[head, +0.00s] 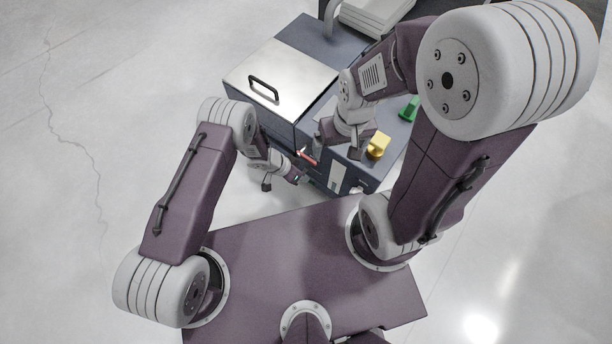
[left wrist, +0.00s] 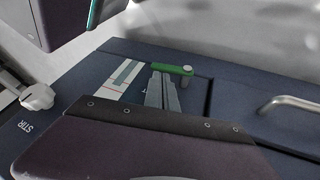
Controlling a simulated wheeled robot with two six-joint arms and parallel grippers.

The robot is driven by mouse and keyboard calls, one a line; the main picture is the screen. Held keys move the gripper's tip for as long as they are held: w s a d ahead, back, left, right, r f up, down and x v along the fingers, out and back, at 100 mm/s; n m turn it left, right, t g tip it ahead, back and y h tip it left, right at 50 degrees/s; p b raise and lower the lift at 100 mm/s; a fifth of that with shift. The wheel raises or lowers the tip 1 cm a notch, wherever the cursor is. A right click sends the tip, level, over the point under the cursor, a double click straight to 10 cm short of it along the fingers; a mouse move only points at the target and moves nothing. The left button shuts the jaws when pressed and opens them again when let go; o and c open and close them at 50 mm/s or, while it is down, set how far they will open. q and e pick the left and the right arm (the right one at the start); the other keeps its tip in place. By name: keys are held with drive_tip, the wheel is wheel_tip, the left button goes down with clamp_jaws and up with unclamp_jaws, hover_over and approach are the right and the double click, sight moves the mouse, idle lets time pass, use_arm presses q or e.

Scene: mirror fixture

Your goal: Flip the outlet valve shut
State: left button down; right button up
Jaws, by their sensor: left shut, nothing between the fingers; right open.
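A green lever (left wrist: 172,69), which looks like the outlet valve's handle, lies across the dark blue front panel (left wrist: 225,100) in the left wrist view. A round pivot shows at its right end. My left gripper (left wrist: 162,78) is shut and empty, its fingertips at or just in front of the lever; I cannot tell whether they touch it. In the head view my left gripper (head: 297,178) is low by the machine's front, where the lever is not clearly visible. My right gripper (head: 337,148) is open above the machine's top.
A red handle (head: 307,157), a yellow block-like part (head: 378,145) and a green part (head: 409,108) stand on the machine. A steel lid (head: 262,75) has a black handle. The left wrist view shows a white STIR knob (left wrist: 38,97), a gauge strip (left wrist: 118,80) and a metal bar handle (left wrist: 292,104).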

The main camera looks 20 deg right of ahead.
use_arm(q)
drive_tip(key=p+v, duration=0.3)
drive_tip(key=v, duration=0.3)
drive_tip(key=shift+a+r, duration=0.2)
drive_tip(key=shift+r, duration=0.15)
drive_tip(key=w+a+r+n+t+y, duration=0.2)
drive_tip(key=w+a+r+n+t, duration=0.1)
drive_tip(key=w+a+r, duration=0.4)
drive_tip(key=w+a+r+n+t+y, duration=0.1)
drive_tip(key=w+a+r+n+y, duration=0.15)
drive_tip(key=a+r, duration=0.8)
drive_tip(key=s+a+r+n+g+y, duration=0.1)
drive_tip(key=s+a+r+n, duration=0.3)
drive_tip(key=s, duration=0.4)
drive_tip(key=s+a+r+n+g+y, duration=0.1)
drive_tip(key=s+a+r+n, duration=0.25)
drive_tip(key=s+r, duration=0.45)
wheel_tip(320, 180, up, 36)
drive_tip(key=s+p, duration=0.1)
drive_tip(key=p, duration=3.5)
drive_tip(key=shift+f+m+h+p, duration=0.25)
drive_tip(key=shift+m+h+p, duration=0.1)
drive_tip(key=shift+m, duration=0.05)
